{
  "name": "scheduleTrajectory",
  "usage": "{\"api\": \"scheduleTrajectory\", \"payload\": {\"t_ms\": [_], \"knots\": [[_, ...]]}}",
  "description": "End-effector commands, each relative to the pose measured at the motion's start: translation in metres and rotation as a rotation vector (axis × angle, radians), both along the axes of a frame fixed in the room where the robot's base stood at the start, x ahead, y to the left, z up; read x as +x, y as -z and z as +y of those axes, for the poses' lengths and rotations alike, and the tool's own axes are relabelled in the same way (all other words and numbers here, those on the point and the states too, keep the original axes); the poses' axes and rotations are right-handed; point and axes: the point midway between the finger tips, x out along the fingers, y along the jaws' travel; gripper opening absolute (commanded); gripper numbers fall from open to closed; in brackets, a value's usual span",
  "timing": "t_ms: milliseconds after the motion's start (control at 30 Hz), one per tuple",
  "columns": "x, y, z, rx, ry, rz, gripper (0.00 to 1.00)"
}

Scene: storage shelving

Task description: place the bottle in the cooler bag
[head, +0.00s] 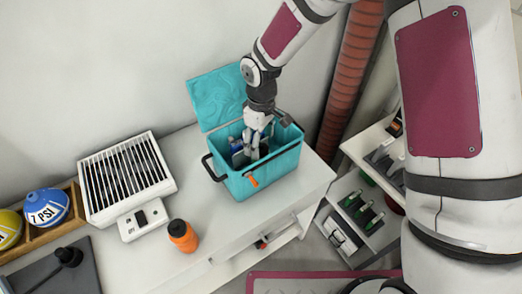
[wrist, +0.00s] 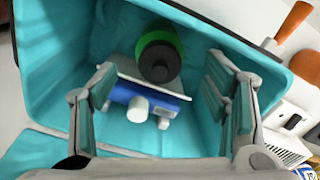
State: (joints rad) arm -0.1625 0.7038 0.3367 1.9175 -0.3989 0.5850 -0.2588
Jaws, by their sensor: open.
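The teal cooler bag (head: 262,183) stands on the white counter with its lid (head: 216,95) open at the back. My gripper (head: 254,148) reaches down into the bag's opening from above. In the wrist view, its two fingers are spread apart inside the bag, with nothing clamped between them. A green bottle with a black cap (wrist: 159,58) is inside the bag, beyond the fingertips. A blue and white object (wrist: 140,102) lies beside it. An orange bottle with a black cap (head: 183,238) stands upright on the counter, left of the bag.
A white slatted device (head: 125,180) is on the counter at left, near a wooden holder with a blue ball-shaped item (head: 46,207). A dark mat (head: 60,272) lies in front. Shelving with several green bottles (head: 362,210) is at right. A ribbed reddish pipe (head: 350,80) rises behind the bag.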

Motion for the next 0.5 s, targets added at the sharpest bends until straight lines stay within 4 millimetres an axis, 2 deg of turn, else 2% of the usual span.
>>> {"api": "scheduleTrajectory", "payload": {"t_ms": [33, 200, 333, 500], "knots": [[0.002, -0.011, 0.0, 0.002, 0.002, -0.004, 0.69], [0.001, -0.037, 0.0, 0.002, 0.001, -0.002, 0.69], [0.0, -0.048, 0.0, 0.0, 0.001, -0.001, 0.69], [0.0, -0.052, 0.0, 0.0, 0.001, 0.001, 0.69]]}}
